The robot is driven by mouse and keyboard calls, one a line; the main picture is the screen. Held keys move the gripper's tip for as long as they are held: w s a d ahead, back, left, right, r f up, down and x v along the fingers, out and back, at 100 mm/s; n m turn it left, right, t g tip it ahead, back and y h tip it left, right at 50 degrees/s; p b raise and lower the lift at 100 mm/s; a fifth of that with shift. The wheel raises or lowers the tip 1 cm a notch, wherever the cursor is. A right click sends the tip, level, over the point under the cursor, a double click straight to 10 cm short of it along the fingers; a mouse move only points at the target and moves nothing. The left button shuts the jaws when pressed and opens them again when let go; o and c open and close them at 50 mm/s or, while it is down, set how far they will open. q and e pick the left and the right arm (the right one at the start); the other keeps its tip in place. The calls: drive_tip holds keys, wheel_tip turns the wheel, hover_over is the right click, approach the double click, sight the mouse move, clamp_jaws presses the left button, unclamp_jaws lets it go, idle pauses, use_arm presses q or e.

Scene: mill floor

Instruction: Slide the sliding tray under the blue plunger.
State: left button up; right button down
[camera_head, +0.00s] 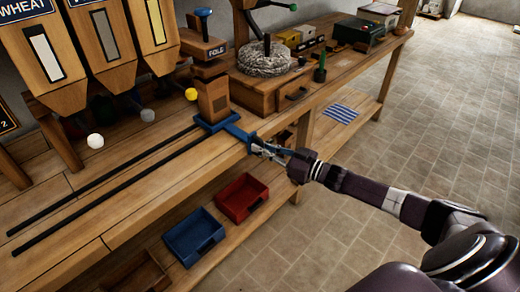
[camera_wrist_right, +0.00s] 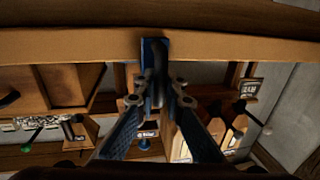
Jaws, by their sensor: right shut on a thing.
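The sliding tray (camera_head: 232,129) is a flat blue piece at the right end of two black rails (camera_head: 108,179) on the wooden bench. A wooden block (camera_head: 212,98) stands on it. The blue plunger (camera_head: 204,13) is a blue knob above a wooden head, which shows just above and behind the block; I cannot tell whether they line up exactly. My right gripper (camera_head: 264,149) is shut on the tray's blue handle at the bench's front edge. The handle (camera_wrist_right: 154,58) also shows between the fingers in the wrist view. My left gripper is not in view.
Wooden hoppers, one marked WHEAT (camera_head: 103,30), stand behind the rails with coloured knobs below them. A millstone (camera_head: 264,59) is on the bench to the right. Red (camera_head: 242,198) and blue (camera_head: 193,236) bins sit on the lower shelf. The rails left of the tray are clear.

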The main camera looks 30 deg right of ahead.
drive_tip(key=shift+d, duration=0.3)
drive_tip(key=c, duration=2.3)
unclamp_jaws()
drive_tip(key=v, duration=1.2)
drive_tip(key=shift+f, duration=0.1)
